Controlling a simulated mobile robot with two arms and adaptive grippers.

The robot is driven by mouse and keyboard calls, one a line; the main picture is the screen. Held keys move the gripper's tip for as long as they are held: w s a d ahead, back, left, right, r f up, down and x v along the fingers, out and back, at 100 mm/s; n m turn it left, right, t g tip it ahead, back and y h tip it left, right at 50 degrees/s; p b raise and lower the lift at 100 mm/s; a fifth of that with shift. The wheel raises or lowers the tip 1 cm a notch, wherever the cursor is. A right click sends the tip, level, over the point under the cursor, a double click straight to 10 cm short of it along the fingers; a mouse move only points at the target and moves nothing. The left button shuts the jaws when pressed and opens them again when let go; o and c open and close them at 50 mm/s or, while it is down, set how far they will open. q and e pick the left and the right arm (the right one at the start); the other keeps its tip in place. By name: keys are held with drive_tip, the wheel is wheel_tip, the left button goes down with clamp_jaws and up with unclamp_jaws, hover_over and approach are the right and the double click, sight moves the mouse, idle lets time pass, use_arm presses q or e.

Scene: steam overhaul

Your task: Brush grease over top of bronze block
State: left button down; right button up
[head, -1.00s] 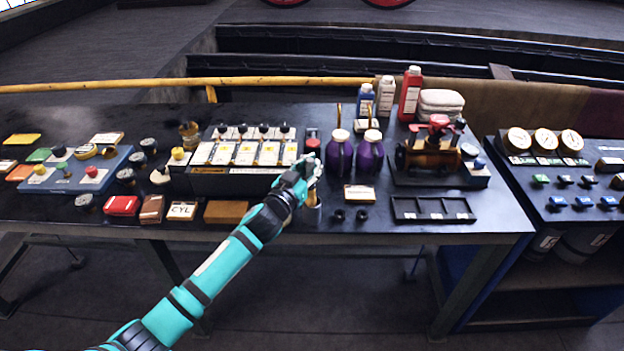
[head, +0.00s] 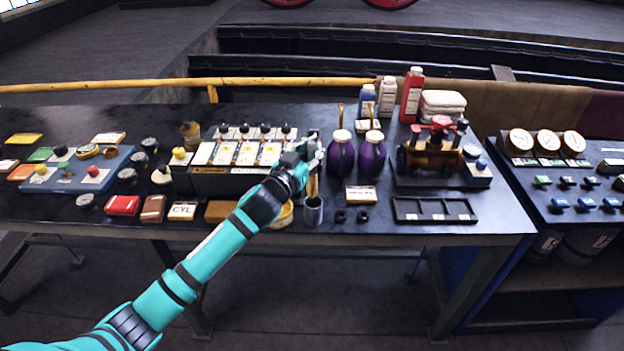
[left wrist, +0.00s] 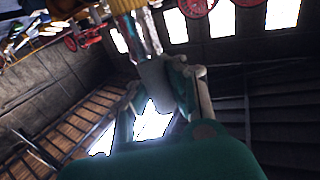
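A bronze-coloured block (head: 430,163) sits in a dark fixture at the right of the bench, with red parts over it. My left gripper (head: 314,152) is above a grey cup (head: 313,212) near the bench's front edge. It appears shut on a brush (head: 313,185), held upright with its lower end at the cup's mouth. In the left wrist view the fingers close around a pale, elongated piece (left wrist: 154,76). A yellow tin (head: 283,215), partly hidden by my arm, stands left of the cup. My right gripper is out of view.
Two purple oil cans (head: 372,157) stand between the cup and the fixture. A rack of white-labelled units (head: 235,182) is left of my gripper. A black divided tray (head: 434,210) lies before the fixture. Bottles (head: 411,95) stand at the back.

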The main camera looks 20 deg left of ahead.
use_arm(q)
drive_tip(key=shift+r+p, duration=0.1)
drive_tip(key=shift+p, duration=0.2)
drive_tip(key=a+f+m+g, duration=0.1)
drive_tip(key=a+f+m, duration=0.2)
drive_tip(key=a+f, duration=0.2)
drive_tip(key=shift+f+g+y, duration=0.4)
drive_tip(key=shift+f, duration=0.7)
drive_tip(key=shift+s+f, duration=0.1)
drive_tip(key=shift+f, duration=0.15)
idle(0.4)
drive_tip(key=shift+f+b, duration=0.3)
drive_tip(key=shift+f, duration=0.15)
idle(0.7)
